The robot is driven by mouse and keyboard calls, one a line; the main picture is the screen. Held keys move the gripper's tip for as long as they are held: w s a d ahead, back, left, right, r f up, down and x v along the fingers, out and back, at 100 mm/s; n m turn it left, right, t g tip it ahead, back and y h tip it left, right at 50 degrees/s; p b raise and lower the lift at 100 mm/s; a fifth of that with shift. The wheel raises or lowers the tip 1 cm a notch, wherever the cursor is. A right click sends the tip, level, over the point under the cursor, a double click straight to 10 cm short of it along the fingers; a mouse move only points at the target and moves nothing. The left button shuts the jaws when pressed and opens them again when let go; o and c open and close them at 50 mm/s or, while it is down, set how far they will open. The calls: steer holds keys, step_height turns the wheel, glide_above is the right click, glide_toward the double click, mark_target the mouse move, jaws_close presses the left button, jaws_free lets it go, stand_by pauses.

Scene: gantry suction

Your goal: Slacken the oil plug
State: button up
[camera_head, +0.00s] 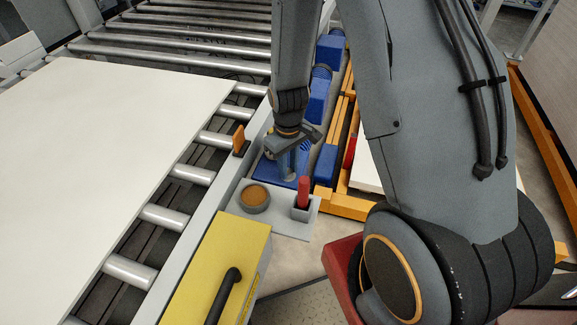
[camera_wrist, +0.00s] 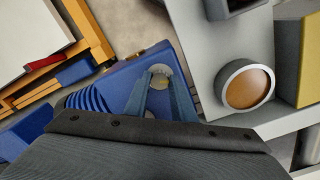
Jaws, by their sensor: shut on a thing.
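In the head view my gripper (camera_head: 287,166) reaches down onto the blue unit (camera_head: 265,174) beside the roller conveyor. The plug is hidden there by my gripper, and how far it is turned cannot be told.
A round grey cup with an amber-brown inside (camera_head: 255,197) and a red-handled thing in a grey holder (camera_head: 303,192) stand close in front. A yellow box (camera_head: 215,265) is nearer. A white panel (camera_head: 110,150) lies on the rollers; an orange frame (camera_head: 340,204) borders the right.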

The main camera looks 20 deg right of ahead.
steer(key=shift+w+n, duration=0.1)
steer(key=shift+n, duration=0.2)
steer(key=o, duration=1.1)
steer(key=shift+c, duration=0.2)
steer(key=shift+r, duration=0.15)
steer(key=shift+r+b, duration=0.7)
steer(key=shift+r, duration=3.1)
